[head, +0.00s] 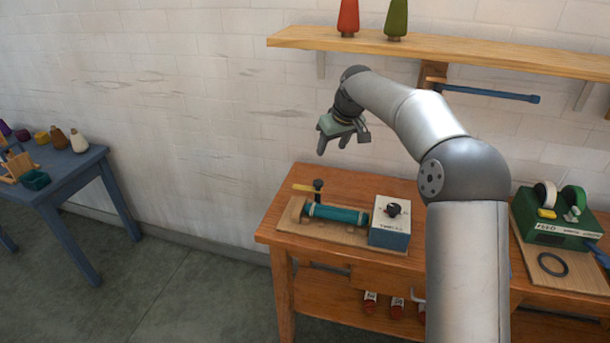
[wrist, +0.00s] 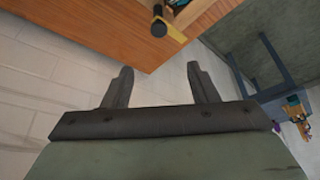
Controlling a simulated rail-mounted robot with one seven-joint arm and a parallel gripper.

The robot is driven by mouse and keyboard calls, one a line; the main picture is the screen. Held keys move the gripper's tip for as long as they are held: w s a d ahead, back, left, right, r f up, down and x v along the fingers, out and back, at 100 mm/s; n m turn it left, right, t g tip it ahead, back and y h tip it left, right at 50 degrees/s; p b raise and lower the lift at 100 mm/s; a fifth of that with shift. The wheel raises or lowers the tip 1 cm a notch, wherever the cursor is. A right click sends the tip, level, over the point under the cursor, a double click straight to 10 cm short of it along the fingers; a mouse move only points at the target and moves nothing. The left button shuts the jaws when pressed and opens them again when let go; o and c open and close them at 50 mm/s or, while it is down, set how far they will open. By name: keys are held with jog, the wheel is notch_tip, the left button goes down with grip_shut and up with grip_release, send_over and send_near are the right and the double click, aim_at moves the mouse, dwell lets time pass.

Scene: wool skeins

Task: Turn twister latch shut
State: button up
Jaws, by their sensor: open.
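The twister sits on a wooden board on the bench in the head view. It has a teal roller (head: 336,213) lying on its side and a white and blue box (head: 390,234) with a black knob (head: 393,208) on top. At its left end stand a black post (head: 318,188) and a yellow lever (head: 303,188), pointing left. I cannot tell which part is the latch. My gripper (head: 333,147) is open and empty, well above the twister. In the wrist view my gripper (wrist: 160,72) shows its fingers apart; the yellow lever (wrist: 170,31) and black post (wrist: 159,27) are near the top edge.
A shelf (head: 440,50) with a red and a green cone hangs above the bench (head: 275,225). A blue rod (head: 490,93) sticks out below it. A green machine (head: 555,215) stands at the right. A blue table (head: 65,175) with small objects stands at the far left.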

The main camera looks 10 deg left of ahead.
aim_at(319, 182)
jog(key=p+x, duration=0.1)
jog(key=x, duration=0.7)
jog(key=p+x, duration=0.1)
jog(key=x, duration=0.7)
jog(key=shift+s+d+f, duration=0.1)
jog(key=shift+d+f, duration=0.05)
jog(key=shift+f, duration=0.3)
grip_shut()
